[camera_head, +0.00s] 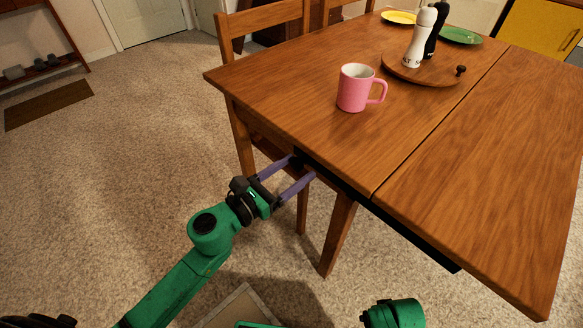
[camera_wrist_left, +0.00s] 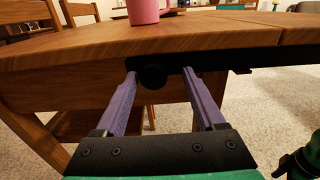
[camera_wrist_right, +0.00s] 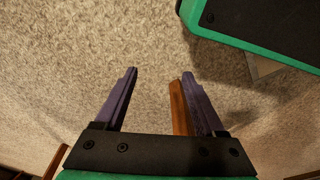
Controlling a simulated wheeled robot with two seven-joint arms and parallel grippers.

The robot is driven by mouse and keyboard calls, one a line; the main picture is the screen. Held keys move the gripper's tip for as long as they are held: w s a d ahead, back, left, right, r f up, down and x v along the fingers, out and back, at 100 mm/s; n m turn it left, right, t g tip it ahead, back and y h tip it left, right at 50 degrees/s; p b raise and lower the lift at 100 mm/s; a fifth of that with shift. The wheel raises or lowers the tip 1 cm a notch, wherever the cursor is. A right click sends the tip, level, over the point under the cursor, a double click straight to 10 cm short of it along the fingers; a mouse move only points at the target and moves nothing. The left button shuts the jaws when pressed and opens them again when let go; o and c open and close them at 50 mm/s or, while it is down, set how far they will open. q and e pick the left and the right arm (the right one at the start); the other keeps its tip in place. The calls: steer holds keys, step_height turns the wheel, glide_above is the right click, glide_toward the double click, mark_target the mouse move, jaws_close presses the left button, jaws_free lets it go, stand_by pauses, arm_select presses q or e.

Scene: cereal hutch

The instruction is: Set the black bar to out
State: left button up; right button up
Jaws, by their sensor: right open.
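The black bar (camera_head: 405,234) runs under the near edge of the wooden table (camera_head: 440,130). In the left wrist view the bar (camera_wrist_left: 285,56) ends at the left in a round black knob (camera_wrist_left: 152,77). My left gripper (camera_head: 304,166) is at the bar's left end, just under the tabletop edge. Its purple fingers stand apart on either side of the knob, with gaps showing in the left wrist view. My right gripper (camera_wrist_right: 160,73) is open and empty above the carpet. The head view does not show its fingers.
A pink mug (camera_head: 354,88) stands on the table near the left gripper. A round wooden board (camera_head: 400,72) holds a white shaker (camera_head: 419,38) and a black one. A chair (camera_head: 262,20) stands at the table's left side.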

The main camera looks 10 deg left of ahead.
arm_select(q)
steer(key=shift+w+a, duration=0.1)
steer(key=b+v, duration=0.3)
steer(key=v, duration=1.1)
steer(key=shift+s+b, duration=0.25)
steer(key=shift+b, duration=0.15)
arm_select(e)
step_height(320, 180, up, 9)
steer(key=w+a, duration=0.1)
steer(key=w, duration=0.1)
steer(key=shift+a, duration=0.35)
arm_select(q)
steer(key=shift+a, duration=0.1)
